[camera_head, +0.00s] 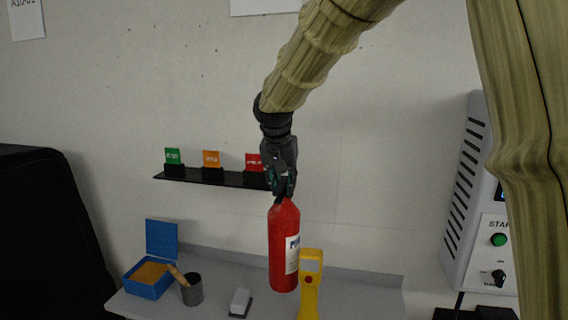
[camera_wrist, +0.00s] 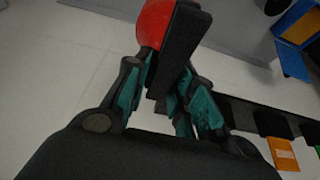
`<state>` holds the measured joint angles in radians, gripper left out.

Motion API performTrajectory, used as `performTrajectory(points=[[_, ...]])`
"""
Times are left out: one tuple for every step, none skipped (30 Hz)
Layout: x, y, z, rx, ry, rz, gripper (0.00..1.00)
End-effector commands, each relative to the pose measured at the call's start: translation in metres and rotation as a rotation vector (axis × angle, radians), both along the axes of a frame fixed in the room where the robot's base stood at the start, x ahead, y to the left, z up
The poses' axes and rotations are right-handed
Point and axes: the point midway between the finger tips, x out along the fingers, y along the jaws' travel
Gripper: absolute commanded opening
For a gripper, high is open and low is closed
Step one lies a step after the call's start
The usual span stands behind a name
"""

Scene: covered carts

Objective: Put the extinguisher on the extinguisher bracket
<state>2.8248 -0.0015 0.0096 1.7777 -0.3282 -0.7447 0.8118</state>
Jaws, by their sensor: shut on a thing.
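The red extinguisher (camera_head: 284,250) with a white label hangs upright below my gripper (camera_head: 283,185) in the head view. My gripper is shut on its dark top. In the wrist view, the teal finger pads of my gripper (camera_wrist: 168,95) are on either side of the black handle, and the red body of the extinguisher (camera_wrist: 152,22) shows at the top. I cannot tell whether its base is clear of the grey counter. I cannot make out an extinguisher bracket in either view.
The grey counter (camera_head: 345,284) holds a yellow handheld device (camera_head: 310,285) just right of the extinguisher, a blue box (camera_head: 150,290), a dark cup (camera_head: 192,290) and a small block (camera_head: 240,302). A black wall shelf (camera_head: 190,176) holds coloured cards. A control cabinet (camera_head: 485,235) stands right.

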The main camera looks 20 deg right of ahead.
Motion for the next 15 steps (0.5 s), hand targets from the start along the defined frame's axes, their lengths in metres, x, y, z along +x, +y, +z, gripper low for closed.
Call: performTrajectory(points=[[0.000, 0.000, -0.005, 0.000, 0.000, 0.000, 0.00], [0.000, 0.000, -0.010, -0.001, 0.001, 0.000, 0.00], [0.001, 0.000, -0.015, -0.001, -0.001, 0.001, 0.00], [0.000, 0.000, -0.019, -0.001, -0.001, 0.001, 0.00], [0.000, 0.000, -0.023, -0.001, -0.001, 0.001, 0.00], [0.000, 0.000, -0.028, 0.000, -0.001, 0.000, 0.00], [0.000, 0.000, -0.031, 0.000, -0.001, 0.000, 0.00], [0.001, 0.000, -0.034, -0.001, -0.001, 0.000, 0.00], [0.001, 0.000, -0.037, 0.000, -0.002, 0.000, 0.00], [0.001, 0.000, -0.038, -0.001, -0.003, 0.000, 0.00], [0.001, 0.000, -0.040, -0.001, -0.004, 0.000, 0.00], [0.001, 0.000, -0.041, -0.001, -0.004, 0.001, 0.00], [0.001, 0.000, -0.042, -0.001, -0.004, 0.001, 0.00], [0.001, 0.000, -0.042, -0.001, -0.004, 0.000, 0.00], [0.001, 0.000, -0.043, -0.001, -0.004, 0.000, 0.00]])
